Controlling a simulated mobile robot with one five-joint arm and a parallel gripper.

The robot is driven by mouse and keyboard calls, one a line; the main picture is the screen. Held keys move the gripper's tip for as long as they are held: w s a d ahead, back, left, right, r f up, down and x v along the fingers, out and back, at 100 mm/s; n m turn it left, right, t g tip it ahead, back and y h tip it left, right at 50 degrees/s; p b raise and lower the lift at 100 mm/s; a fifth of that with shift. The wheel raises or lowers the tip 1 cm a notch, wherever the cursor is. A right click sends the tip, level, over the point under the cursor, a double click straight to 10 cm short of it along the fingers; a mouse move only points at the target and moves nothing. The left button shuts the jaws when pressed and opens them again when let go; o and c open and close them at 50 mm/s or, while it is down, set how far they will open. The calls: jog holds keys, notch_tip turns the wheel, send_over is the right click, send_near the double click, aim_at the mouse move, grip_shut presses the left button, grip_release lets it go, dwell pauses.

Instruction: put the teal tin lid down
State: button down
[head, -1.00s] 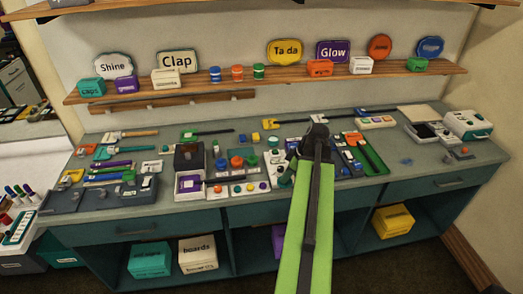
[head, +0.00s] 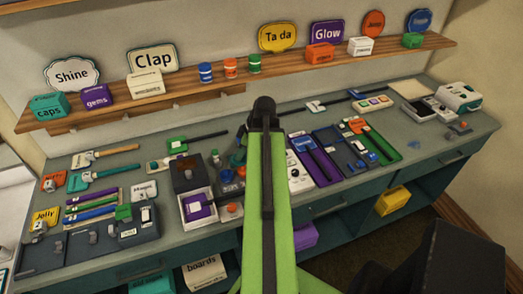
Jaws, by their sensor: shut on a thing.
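My arm (head: 266,200) reaches up and away over the middle of the bench in the head view. Its far end shows as a dark joint. My gripper is hidden behind the arm, so its jaws and anything in them do not show. I cannot pick out the teal tin lid with certainty. Small blue and teal round pieces (head: 237,159) show just left of the arm, too small to name. The grey bench top (head: 205,238) lies below the arm.
A dark box (head: 187,173) and a white tray with a purple piece (head: 199,208) stand left of the arm. Purple trays (head: 315,160) and a green tray (head: 376,145) lie to its right. A wooden shelf (head: 190,97) runs along the wall. Bare bench shows at the right.

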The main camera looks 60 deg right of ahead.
jog(key=s+d+r+m+h+p, duration=0.1)
jog(key=s+d+r+m+p, duration=0.1)
jog(key=s+d, duration=0.6)
jog(key=s+d+r+m+p, duration=0.1)
jog(key=s+d+r+p, duration=0.15)
jog(key=s+d, duration=0.45)
jog(key=w+f+b, duration=0.2)
jog(key=w, duration=0.2)
jog(key=w+f+b, duration=0.2)
jog(key=w+f, duration=0.1)
jog(key=w, duration=0.1)
jog(key=w+f+b, duration=0.2)
jog(key=w+b, duration=0.1)
jog(key=w, duration=0.2)
jog(key=shift+f, duration=0.15)
jog(key=shift+w, duration=0.15)
jog(key=shift+f+b, duration=2.5)
jog(key=shift+b, duration=0.1)
jog(key=c, duration=1.4)
grip_release()
jog(key=shift+r, duration=0.15)
